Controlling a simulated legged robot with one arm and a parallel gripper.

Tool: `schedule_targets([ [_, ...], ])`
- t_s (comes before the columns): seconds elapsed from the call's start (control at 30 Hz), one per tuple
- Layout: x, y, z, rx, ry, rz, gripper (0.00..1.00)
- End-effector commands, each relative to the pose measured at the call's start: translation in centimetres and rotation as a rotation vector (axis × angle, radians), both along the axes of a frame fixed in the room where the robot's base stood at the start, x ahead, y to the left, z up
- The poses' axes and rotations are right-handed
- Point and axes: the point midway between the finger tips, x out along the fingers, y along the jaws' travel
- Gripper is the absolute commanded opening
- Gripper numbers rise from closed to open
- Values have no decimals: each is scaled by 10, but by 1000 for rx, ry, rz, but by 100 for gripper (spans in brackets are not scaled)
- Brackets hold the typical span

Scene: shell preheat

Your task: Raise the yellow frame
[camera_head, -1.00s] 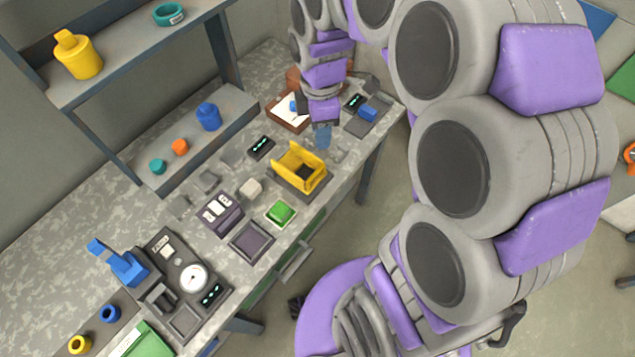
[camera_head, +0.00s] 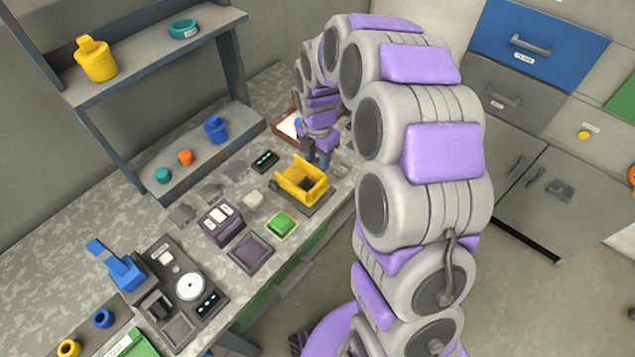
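The yellow frame (camera_head: 304,181) is an open, box-like yellow piece. It sits on a dark base on the workbench, right of the middle of the bench. My gripper (camera_head: 321,161) points down just behind the frame, near its far top edge. The fingers are small and partly hidden, so I cannot tell whether they touch the frame or how far apart they are.
A green button block (camera_head: 282,223) and a dark box with white switches (camera_head: 221,219) stand left of the frame. A small black display (camera_head: 265,160) lies behind it. A shelf (camera_head: 160,47) with yellow and teal parts rises at the back left.

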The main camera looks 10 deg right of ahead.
Motion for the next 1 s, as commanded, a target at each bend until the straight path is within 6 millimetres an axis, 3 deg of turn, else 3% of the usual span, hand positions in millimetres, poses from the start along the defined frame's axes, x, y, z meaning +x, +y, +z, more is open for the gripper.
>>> schedule_targets([
  [0.3,-1,0,-65,0,2,-2,38],
  [0.5,0,0,-91,0,-2,-2,38],
  [0.7,0,0,-101,1,0,-2,38],
  [1.0,0,0,-101,1,-2,-2,35],
])
